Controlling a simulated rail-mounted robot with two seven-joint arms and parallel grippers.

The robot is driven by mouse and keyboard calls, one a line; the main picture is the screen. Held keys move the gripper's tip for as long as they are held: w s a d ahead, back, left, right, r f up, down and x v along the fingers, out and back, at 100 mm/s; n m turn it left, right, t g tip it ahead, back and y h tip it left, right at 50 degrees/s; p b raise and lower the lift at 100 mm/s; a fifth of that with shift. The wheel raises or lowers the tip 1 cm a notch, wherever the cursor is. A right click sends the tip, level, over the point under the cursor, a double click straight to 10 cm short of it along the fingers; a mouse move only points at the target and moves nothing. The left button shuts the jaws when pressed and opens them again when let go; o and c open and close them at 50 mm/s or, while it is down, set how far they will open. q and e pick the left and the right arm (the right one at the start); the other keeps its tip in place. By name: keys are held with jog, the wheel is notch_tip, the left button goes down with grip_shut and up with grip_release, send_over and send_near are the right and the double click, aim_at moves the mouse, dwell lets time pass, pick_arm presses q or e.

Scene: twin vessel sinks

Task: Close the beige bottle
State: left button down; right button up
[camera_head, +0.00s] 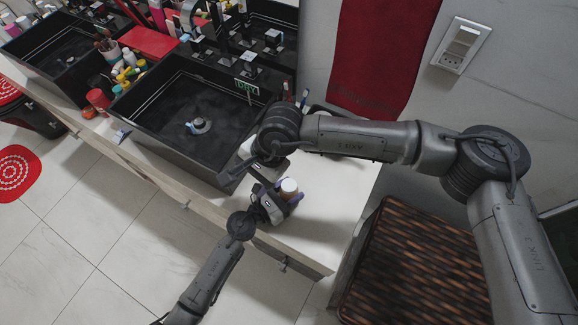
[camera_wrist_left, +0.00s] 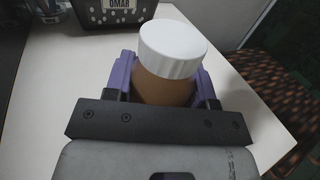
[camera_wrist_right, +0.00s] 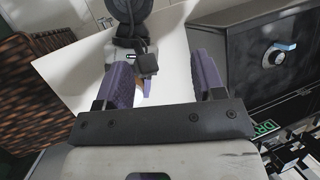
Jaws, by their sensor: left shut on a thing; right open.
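The beige bottle (camera_wrist_left: 163,90) stands between the purple fingers of my left gripper (camera_wrist_left: 164,78), which is shut on its body. A white ribbed cap (camera_wrist_left: 173,47) sits on top of the bottle; I cannot tell how tightly. In the head view the cap (camera_head: 289,186) shows near the counter's front right corner, with my left gripper (camera_head: 284,200) around the bottle. My right gripper (camera_wrist_right: 165,72) is open and empty. In the head view the right gripper (camera_head: 246,174) is just left of the bottle. In the right wrist view the bottle is mostly hidden.
The white counter (camera_head: 325,205) has free room right of the bottle. A black vessel sink (camera_head: 165,150) stands to the left. A red towel (camera_head: 375,50) hangs on the wall behind. A woven brown-black surface (camera_head: 410,270) lies beyond the counter's right end.

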aim_at(289, 185)
jog(key=w+d+n+h, duration=0.1)
jog(key=d, duration=0.1)
jog(key=d+f+n+t+h, duration=0.1)
jog(key=d+n, duration=0.1)
jog(key=w+d+n+h, duration=0.1)
jog(key=d+h, duration=0.1)
jog(key=d, duration=0.1)
jog(key=shift+w+f+n+t, duration=0.2)
jog(key=shift+w+n+t, duration=0.1)
jog(key=shift+n, duration=0.1)
jog(key=shift+w+d+n+h, duration=0.25)
jog(key=shift+d+n+h, duration=0.15)
jog(key=shift+d, duration=0.1)
jog(key=shift+f, duration=0.1)
jog(key=shift+f, duration=3.9)
jog(key=shift+c, duration=0.4)
